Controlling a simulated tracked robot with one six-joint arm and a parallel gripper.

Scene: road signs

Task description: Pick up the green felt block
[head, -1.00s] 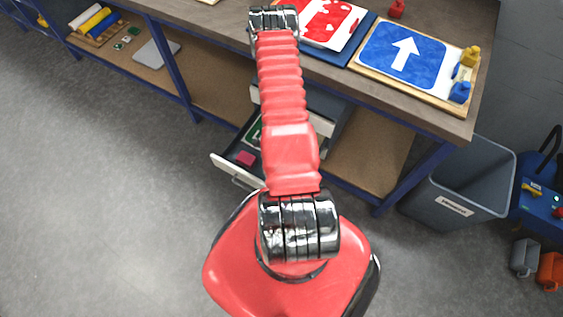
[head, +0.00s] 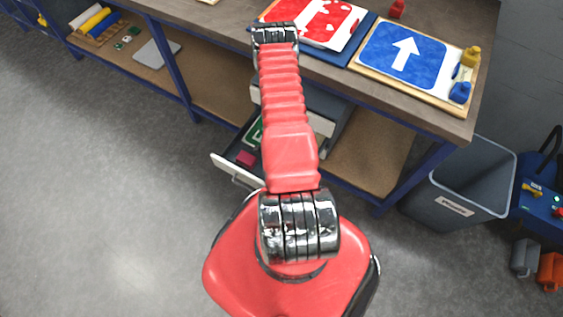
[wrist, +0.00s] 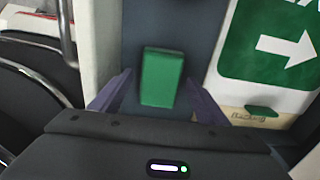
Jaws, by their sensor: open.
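The green felt block (wrist: 161,77) stands out in the wrist view as a plain green rectangular block on a dark grey-blue surface. My gripper (wrist: 157,84) is open, with one purple-grey finger on each side of the block in the picture. Gaps show between the block and both fingers. I cannot tell how far the block lies beyond the fingertips. In the head view my arm hides the gripper, and I cannot make out the block there.
A green sign with a white arrow (wrist: 270,45) lies right of the block, with a small green piece (wrist: 261,111) below it. The open drawer (head: 238,177) under the workbench (head: 335,75) holds a pink block (head: 245,158). A grey bin (head: 465,185) stands at right.

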